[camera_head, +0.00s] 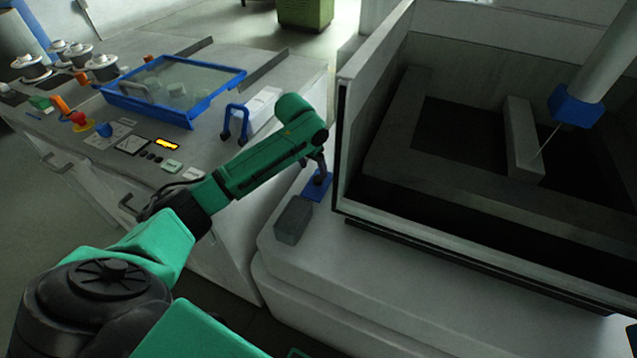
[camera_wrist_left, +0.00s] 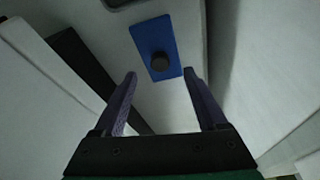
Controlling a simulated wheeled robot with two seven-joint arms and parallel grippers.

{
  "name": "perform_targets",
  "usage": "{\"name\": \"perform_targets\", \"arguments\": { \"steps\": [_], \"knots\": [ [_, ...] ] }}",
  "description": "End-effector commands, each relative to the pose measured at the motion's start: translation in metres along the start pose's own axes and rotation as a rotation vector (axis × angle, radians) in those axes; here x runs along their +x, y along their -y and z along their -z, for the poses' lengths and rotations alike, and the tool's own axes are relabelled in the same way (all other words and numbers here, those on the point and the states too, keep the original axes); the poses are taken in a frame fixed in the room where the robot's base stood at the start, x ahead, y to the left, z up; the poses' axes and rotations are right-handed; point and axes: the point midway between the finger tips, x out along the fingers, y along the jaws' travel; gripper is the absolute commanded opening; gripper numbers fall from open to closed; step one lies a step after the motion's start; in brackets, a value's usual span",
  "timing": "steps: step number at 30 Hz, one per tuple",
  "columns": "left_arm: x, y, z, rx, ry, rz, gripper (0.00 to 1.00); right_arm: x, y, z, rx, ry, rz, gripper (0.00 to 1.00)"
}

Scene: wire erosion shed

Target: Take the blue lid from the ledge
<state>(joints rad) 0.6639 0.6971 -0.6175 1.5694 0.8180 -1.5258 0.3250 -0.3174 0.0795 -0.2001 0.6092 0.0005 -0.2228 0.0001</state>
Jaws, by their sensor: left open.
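The blue lid (camera_head: 319,186) lies flat on the pale ledge (camera_head: 345,240) of the machine, beside the tank's left corner. In the left wrist view the lid (camera_wrist_left: 152,30) is a blue rectangle with a round dark knob (camera_wrist_left: 160,61). My left gripper (camera_head: 321,172) is at the lid in the head view, and its fingers partly cover it. In the left wrist view my left gripper (camera_wrist_left: 160,80) is open, with the knob between and ahead of its fingertips. No contact shows. My right gripper is not in view.
A grey block (camera_head: 293,220) sits on the ledge just in front of the lid. The open tank (camera_head: 480,200) rises close to the right. A bench (camera_head: 215,85) with a blue-framed glass-topped box (camera_head: 175,88) and a blue handle (camera_head: 236,118) stands left.

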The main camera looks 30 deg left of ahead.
Motion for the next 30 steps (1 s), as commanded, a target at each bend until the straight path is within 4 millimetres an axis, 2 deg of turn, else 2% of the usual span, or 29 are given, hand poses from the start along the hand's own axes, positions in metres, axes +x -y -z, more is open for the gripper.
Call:
{"name": "perform_targets", "arguments": {
  "steps": [7, 10, 17, 18, 23, 24, 30],
  "knots": [
    [0.038, -0.001, 0.003, 0.000, 0.002, 0.000, 0.75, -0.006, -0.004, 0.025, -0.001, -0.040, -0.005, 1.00],
    [0.055, 0.000, 0.003, 0.000, 0.000, 0.001, 0.75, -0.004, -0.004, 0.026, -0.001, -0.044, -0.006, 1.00],
    [0.061, 0.000, 0.003, 0.002, -0.002, 0.001, 0.75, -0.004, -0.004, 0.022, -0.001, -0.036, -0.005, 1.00],
    [0.061, 0.000, 0.003, 0.002, -0.002, 0.001, 0.67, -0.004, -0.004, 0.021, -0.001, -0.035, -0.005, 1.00],
    [0.061, 0.000, 0.003, 0.001, -0.002, 0.001, 0.06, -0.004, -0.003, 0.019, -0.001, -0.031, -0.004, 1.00],
    [0.060, 0.000, 0.003, 0.001, -0.002, 0.001, 0.00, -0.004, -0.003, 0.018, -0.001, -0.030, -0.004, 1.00],
    [0.060, 0.000, 0.003, 0.001, -0.002, 0.001, 0.00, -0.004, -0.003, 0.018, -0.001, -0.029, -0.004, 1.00]
  ]
}}
